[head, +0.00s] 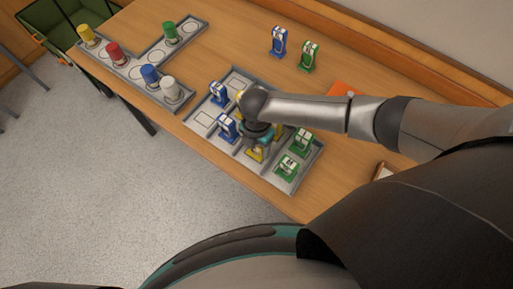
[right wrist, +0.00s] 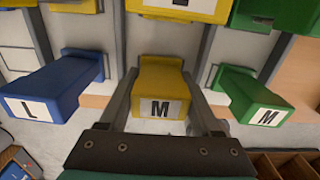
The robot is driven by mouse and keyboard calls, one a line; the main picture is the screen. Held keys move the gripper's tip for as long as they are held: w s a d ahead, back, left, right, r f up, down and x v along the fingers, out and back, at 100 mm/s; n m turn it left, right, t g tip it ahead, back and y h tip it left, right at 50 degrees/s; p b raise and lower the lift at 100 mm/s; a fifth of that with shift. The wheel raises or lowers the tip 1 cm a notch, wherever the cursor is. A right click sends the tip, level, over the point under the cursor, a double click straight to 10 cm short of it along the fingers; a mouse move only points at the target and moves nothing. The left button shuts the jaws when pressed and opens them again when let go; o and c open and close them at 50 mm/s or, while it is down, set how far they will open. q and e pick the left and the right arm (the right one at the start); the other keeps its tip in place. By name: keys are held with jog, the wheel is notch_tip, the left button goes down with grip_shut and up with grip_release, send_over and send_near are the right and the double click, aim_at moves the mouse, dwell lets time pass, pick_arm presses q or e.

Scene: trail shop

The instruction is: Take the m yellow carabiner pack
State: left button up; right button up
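The yellow pack marked M (right wrist: 160,88) sits in the middle of the right wrist view, its label facing the camera. My right gripper (right wrist: 161,80) reaches around it with one finger on each side. The fingers look open, with narrow gaps beside the pack. In the head view my right gripper (head: 256,132) is over the sectioned grey tray (head: 204,121) and hides part of the yellow packs. A bit of yellow pack (head: 255,153) shows below it. My left gripper is not in view.
A blue pack marked L (right wrist: 50,92) stands left of the yellow one and a green pack marked M (right wrist: 250,97) right of it. Another yellow pack (right wrist: 180,8) is beyond. Blue (head: 279,41) and green packs (head: 309,55) stand on the table behind. Another tray (head: 128,70) holds coloured cylinders.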

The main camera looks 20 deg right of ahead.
jog(key=c, duration=0.7)
